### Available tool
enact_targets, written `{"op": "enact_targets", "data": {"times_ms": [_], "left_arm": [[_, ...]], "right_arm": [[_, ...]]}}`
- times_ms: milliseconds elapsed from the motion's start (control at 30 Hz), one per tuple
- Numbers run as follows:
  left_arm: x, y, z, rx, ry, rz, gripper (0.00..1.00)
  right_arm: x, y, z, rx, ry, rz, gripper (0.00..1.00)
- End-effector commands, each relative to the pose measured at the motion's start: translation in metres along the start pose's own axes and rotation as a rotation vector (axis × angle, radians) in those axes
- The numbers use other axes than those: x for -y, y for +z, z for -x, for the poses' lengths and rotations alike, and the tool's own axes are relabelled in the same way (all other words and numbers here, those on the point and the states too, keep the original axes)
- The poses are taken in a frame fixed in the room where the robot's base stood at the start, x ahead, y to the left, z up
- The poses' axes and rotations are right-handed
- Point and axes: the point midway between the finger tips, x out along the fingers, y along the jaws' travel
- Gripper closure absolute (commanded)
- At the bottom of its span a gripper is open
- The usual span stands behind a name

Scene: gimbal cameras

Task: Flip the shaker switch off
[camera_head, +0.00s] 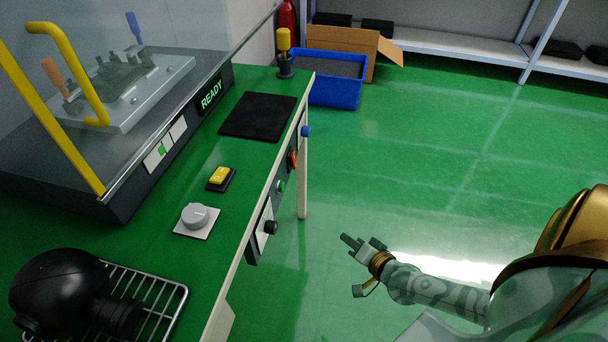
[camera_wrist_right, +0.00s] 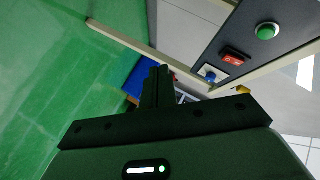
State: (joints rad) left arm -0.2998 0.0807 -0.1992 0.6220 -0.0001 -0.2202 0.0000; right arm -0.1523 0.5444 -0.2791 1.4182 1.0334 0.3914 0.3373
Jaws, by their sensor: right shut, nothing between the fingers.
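A red rocker switch (camera_head: 292,160) sits on the dark panel along the bench's front edge; it shows larger in the right wrist view (camera_wrist_right: 233,59). A yellow switch (camera_head: 219,175) sits on the bench top. No readable label tells me which one is the shaker's. A green button (camera_head: 281,186) (camera_wrist_right: 267,31) and a blue knob (camera_head: 306,131) (camera_wrist_right: 210,76) flank the red rocker. My right gripper (camera_head: 349,241) (camera_wrist_right: 161,72) is shut and empty, out over the floor to the right of the panel, touching nothing. My left gripper is out of view.
The green bench (camera_head: 150,254) carries a grey dial (camera_head: 195,216), a black pad (camera_head: 258,116), a wire rack (camera_head: 166,306) and a glass-fronted machine with a READY display (camera_head: 211,95). A black knob (camera_head: 270,227) juts from the front. A blue bin (camera_head: 340,94) stands beyond; the floor is open.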

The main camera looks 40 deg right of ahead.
Motion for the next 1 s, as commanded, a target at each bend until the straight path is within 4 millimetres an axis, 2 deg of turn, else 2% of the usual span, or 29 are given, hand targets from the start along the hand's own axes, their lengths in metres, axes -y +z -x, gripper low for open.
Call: {"op": "enact_targets", "data": {"times_ms": [33, 100, 233, 333, 667, 867, 1000], "left_arm": [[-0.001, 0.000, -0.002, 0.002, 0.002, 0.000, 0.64], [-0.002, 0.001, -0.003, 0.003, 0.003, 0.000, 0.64], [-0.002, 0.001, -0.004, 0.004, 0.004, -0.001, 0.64], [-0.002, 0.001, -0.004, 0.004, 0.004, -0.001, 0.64], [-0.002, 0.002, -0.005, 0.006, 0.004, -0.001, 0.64], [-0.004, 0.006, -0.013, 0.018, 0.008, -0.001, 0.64], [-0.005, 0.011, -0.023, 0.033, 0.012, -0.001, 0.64]], "right_arm": [[0.030, -0.023, -0.009, -0.047, -0.067, -0.109, 1.00], [0.063, -0.048, -0.014, -0.095, -0.138, -0.258, 1.00], [0.099, -0.073, -0.016, -0.134, -0.210, -0.438, 1.00], [0.106, -0.079, -0.016, -0.141, -0.226, -0.484, 1.00], [0.106, -0.080, -0.019, -0.142, -0.225, -0.483, 1.00], [0.108, -0.083, -0.043, -0.143, -0.224, -0.483, 1.00], [0.113, -0.088, -0.072, -0.143, -0.224, -0.482, 1.00]]}}
